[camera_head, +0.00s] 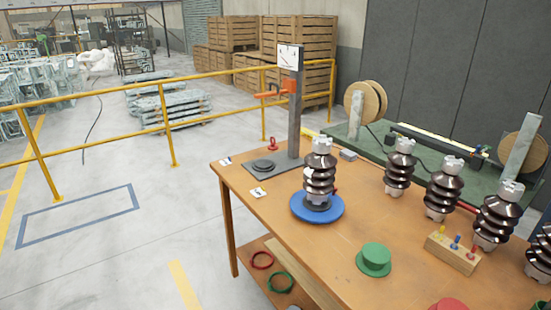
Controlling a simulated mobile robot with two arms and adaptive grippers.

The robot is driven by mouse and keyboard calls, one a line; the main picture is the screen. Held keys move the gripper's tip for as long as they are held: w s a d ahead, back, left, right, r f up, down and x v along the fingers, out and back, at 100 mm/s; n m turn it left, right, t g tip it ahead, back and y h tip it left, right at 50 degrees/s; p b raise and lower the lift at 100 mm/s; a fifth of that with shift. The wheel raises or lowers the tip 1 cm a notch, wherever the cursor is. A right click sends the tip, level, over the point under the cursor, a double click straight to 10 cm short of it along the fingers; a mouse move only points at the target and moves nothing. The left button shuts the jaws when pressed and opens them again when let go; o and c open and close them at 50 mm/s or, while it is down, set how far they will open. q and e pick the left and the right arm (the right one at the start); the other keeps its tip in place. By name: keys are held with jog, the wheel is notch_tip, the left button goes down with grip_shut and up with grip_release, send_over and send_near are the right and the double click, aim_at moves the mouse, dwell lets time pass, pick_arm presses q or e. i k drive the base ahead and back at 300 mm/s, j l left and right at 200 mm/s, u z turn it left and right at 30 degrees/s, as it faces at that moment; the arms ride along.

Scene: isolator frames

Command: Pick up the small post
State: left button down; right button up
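Several brown ribbed posts with pale grey tops and bases stand upright on the wooden table (340,238). One post (319,178) stands on a blue round plate (318,212) near the table's middle. To its right, a row runs toward the right edge: a post (399,168), another (443,190), another (496,218), and one cut off by the picture's edge (541,252). The far post in the row looks smallest, but it is also farther away, so I cannot tell which is the small post. Neither of my grippers is in view.
A grey stand with a dial (288,57) and orange arm rises at the table's far end. A green hat-shaped piece (375,260), a red piece (449,304) and a wooden block with coloured pegs (453,252) lie nearer. A green bench (420,175) with cable reels stands behind.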

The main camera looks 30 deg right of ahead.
aim_at(319, 169)
jog(key=z, duration=1.25)
